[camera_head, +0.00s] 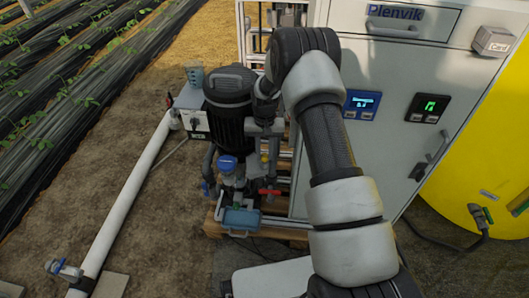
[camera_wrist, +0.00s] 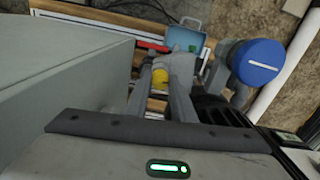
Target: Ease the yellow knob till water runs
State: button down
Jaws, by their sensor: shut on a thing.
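The yellow knob (camera_wrist: 160,77) sits between the two fingers of my gripper (camera_wrist: 163,88) in the wrist view. The fingers are closed on it from both sides and cover part of its edge. In the head view the yellow knob (camera_head: 264,158) is a small spot on the pipework right of the black pump, and my arm comes down from above it. I see no running water in either view.
A blue cap (camera_wrist: 258,61) is close on the right. A red lever (camera_wrist: 152,46) and a blue-grey container (camera_wrist: 184,37) lie beyond the knob. The grey cabinet (camera_wrist: 70,75) stands close on the left. The black pump (camera_head: 230,105) stands beside the pipes.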

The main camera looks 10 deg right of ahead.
aim_at(264, 155)
dwell(0.3)
jog(key=c, duration=1.5)
grip_release()
notch_tip(264, 155, up, 17)
jog(key=p, duration=0.4)
jog(key=shift+r, duration=0.2)
